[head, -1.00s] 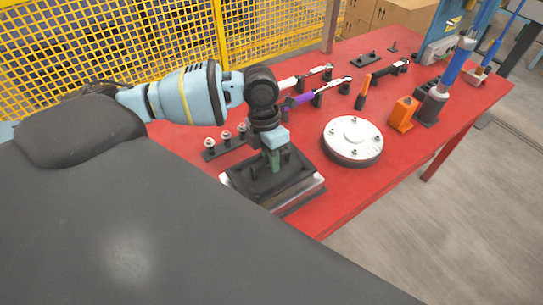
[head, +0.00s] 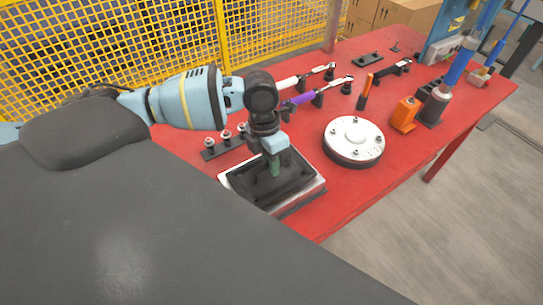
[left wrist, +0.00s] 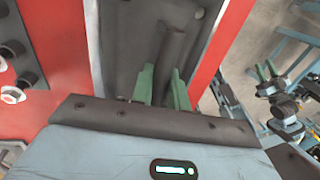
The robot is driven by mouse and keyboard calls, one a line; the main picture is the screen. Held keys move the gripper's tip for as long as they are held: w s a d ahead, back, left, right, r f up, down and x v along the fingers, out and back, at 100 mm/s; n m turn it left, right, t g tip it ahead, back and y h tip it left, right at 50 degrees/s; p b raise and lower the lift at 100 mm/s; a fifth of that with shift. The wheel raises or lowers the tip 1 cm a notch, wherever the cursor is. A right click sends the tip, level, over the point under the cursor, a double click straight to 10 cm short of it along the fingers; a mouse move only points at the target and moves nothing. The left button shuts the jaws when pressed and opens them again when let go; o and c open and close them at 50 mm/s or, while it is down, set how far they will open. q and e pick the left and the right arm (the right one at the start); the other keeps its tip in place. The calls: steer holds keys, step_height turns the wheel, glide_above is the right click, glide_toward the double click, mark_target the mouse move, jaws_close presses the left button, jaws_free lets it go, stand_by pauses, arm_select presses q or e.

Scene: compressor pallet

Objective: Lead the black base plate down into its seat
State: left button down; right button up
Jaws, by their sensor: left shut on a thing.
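The black base plate (head: 297,176) lies level within the pale rim of its seat (head: 313,193), near the table's front edge. Its upright grip part (left wrist: 172,50) stands between the green fingers in the left wrist view. My left gripper (head: 274,168) points down over the plate and is shut on this part. The fingers hide part of the plate's middle, and I cannot tell whether its underside touches the seat floor. My right gripper cannot be made out in the head view; an arm with green fingers (left wrist: 265,72) shows at the right of the left wrist view, its fingers apart.
A round silver flange with bolts (head: 353,139) lies right of the seat. A rack of bolts (head: 226,141) stands behind left. The red table (head: 330,205) is bare at the front edge.

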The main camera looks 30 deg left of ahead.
arm_select(q)
steer(key=shift+f, duration=0.45)
steer(key=c, duration=1.3)
jaws_free()
steer(key=shift+f, duration=0.1)
steer(key=v, duration=0.8)
steer(key=shift+s+d, duration=0.1)
